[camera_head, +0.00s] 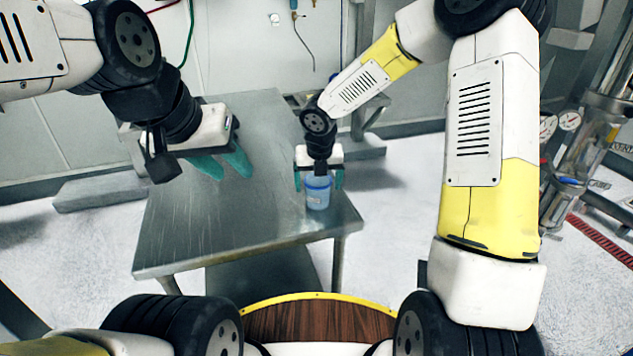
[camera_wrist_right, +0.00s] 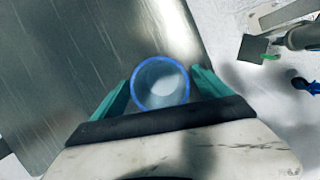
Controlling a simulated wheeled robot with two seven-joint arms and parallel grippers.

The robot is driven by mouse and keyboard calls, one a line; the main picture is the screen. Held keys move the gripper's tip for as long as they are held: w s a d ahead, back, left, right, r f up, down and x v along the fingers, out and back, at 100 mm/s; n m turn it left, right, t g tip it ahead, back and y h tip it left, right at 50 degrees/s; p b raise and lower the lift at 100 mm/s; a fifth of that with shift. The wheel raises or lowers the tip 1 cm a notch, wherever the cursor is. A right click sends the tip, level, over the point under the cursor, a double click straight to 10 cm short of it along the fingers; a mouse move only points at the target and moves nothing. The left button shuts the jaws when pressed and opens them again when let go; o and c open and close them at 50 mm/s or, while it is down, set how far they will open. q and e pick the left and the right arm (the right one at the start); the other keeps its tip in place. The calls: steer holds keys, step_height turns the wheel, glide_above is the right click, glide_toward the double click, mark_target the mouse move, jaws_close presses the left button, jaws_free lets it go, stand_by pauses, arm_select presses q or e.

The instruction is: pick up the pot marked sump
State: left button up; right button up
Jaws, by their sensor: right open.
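A small translucent pot (camera_head: 318,194) with a blue rim stands upright near the right edge of the metal table (camera_head: 190,245). No marking on it is readable. My right gripper (camera_head: 319,182) points down over the pot, its teal fingers open on either side. In the right wrist view the pot (camera_wrist_right: 161,85) sits between the two fingers, with small gaps visible, and its blue rim and open top face the camera. My left gripper (camera_head: 222,166) is above the left part of the table, its teal fingers apart and empty.
The rest of the tabletop is bare. Gauges and piping (camera_head: 580,135) stand on the right. A red striped strip (camera_head: 600,240) lies on the floor there. A wall with hoses is behind the table.

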steer(key=x, duration=0.3)
steer(key=shift+f, duration=0.1)
steer(key=shift+c, duration=0.4)
steer(key=c, duration=1.4)
